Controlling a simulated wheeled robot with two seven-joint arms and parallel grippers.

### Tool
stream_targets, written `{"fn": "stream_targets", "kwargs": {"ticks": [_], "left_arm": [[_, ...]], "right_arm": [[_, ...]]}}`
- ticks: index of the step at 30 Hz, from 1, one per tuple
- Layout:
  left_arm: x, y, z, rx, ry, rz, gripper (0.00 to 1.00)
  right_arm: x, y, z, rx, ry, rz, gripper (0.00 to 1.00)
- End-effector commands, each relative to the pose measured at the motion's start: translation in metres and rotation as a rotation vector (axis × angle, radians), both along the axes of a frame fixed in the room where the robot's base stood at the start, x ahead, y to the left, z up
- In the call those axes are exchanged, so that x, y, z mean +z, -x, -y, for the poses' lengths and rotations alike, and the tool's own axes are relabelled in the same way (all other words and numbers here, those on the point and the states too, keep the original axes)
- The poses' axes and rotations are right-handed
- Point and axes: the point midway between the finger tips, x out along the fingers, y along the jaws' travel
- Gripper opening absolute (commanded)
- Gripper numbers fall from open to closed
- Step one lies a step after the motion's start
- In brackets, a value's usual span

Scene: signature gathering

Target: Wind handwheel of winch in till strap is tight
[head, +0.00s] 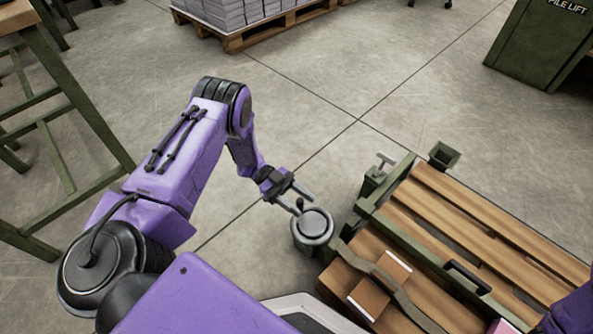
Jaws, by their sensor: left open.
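The winch's handwheel (315,226) is a round grey disc on top of a short grey drum, left of the wooden-slatted bench. A small upright knob stands at its far edge. My left gripper (304,201) is open at that far edge, with its fingertips around or just above the knob; I cannot tell whether they touch it. A grey-brown strap (401,294) runs from near the winch over brown and white blocks and bends along its length. Its far end is out of view. My right gripper is not in view.
The green-framed bench with wooden slats (487,228) fills the lower right, with a T-handle (384,162) at its corner. A green table frame (75,100) stands at left. A pallet of paper stacks (235,38) and a green pile lift (540,45) stand beyond open floor.

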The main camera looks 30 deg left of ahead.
Motion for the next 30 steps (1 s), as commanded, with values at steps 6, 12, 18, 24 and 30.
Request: {"fn": "stream_targets", "kwargs": {"ticks": [6,12,18,24,30], "left_arm": [[0.034,0.042,0.023,-0.001,0.003,-0.003,0.49],[0.045,0.074,0.041,0.001,0.002,-0.003,0.49],[0.046,0.084,0.046,0.0,0.0,0.0,0.49],[0.046,0.084,0.046,0.0,0.0,0.0,0.43],[0.043,0.073,0.058,0.108,-0.02,-0.044,0.0]], "right_arm": [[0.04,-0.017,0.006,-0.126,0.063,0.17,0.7],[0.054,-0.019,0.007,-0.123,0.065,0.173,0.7],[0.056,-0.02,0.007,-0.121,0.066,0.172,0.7],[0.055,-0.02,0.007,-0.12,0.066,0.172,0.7],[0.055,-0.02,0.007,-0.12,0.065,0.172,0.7]]}}
